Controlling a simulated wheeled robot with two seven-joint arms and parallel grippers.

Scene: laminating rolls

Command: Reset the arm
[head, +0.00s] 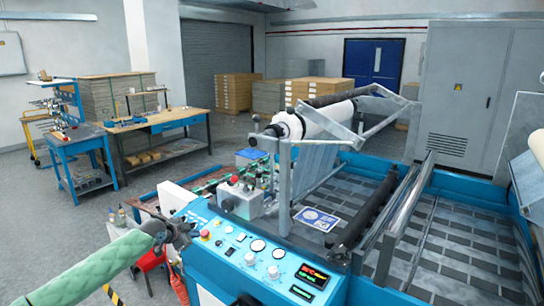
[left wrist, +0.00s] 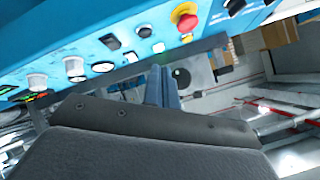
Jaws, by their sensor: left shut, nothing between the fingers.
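My left arm, in a pale green sleeve, comes in from the lower left of the head view. Its gripper (head: 188,232) is beside the left end of the blue control panel (head: 240,255), and I cannot tell whether it touches the panel. In the left wrist view the fingers (left wrist: 163,85) are together, with nothing seen between them. The panel's red knob (left wrist: 187,22) and white dials show past the fingers there. My right gripper does not show in either view.
The laminating machine with its white roll (head: 325,120) and dark roller (head: 365,215) fills the right side. A grey box with levers (head: 240,197) stands behind the panel. Workbenches (head: 160,125) stand at the back left. The floor at left (head: 40,220) is clear.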

